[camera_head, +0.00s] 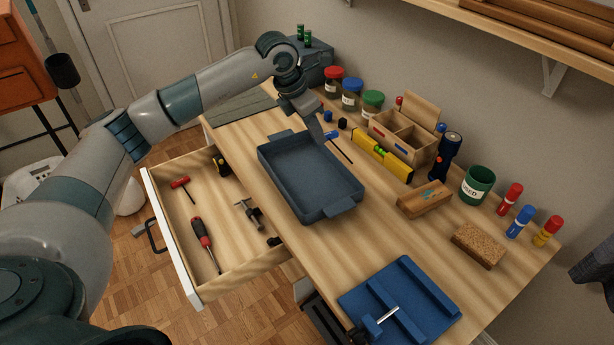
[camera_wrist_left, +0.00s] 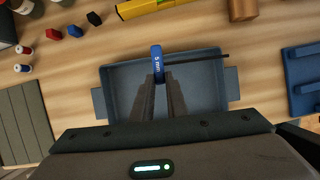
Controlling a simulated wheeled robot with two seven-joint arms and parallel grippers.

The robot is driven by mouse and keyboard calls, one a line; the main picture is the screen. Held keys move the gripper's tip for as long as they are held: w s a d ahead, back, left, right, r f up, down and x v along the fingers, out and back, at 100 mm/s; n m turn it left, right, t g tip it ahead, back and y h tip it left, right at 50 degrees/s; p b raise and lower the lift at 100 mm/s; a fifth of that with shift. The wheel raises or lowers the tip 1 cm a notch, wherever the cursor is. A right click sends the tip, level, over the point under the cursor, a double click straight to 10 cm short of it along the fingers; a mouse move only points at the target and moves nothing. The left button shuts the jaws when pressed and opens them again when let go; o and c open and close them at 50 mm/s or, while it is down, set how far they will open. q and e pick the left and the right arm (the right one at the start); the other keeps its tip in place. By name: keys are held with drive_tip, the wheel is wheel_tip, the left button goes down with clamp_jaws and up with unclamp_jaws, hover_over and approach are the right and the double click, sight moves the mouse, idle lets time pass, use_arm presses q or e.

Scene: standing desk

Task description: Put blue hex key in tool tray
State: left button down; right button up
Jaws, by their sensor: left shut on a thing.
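The blue hex key (camera_head: 332,134) has a blue handle marked 5 mm and a thin dark shaft. My left gripper (camera_head: 325,130) is shut on its handle. In the left wrist view the key (camera_wrist_left: 157,63) sits between the fingertips (camera_wrist_left: 160,80), its shaft pointing right. The blue-grey tool tray (camera_head: 272,170) stands on the desk and looks empty. In the left wrist view the handle overlaps the far rim of the tray (camera_wrist_left: 125,75), and the shaft crosses its far part. The key's exact height above the tray is unclear. My right gripper is not in view.
Behind the tray are a yellow level (camera_head: 382,155), a wooden organizer (camera_head: 405,135) and several jars (camera_head: 351,93). A wooden block (camera_head: 424,200) lies to the right, a blue stand (camera_head: 400,300) in front. An open drawer (camera_head: 185,235) with tools is at left.

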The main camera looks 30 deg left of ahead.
use_arm(q)
drive_tip(key=shift+w+a, duration=0.1)
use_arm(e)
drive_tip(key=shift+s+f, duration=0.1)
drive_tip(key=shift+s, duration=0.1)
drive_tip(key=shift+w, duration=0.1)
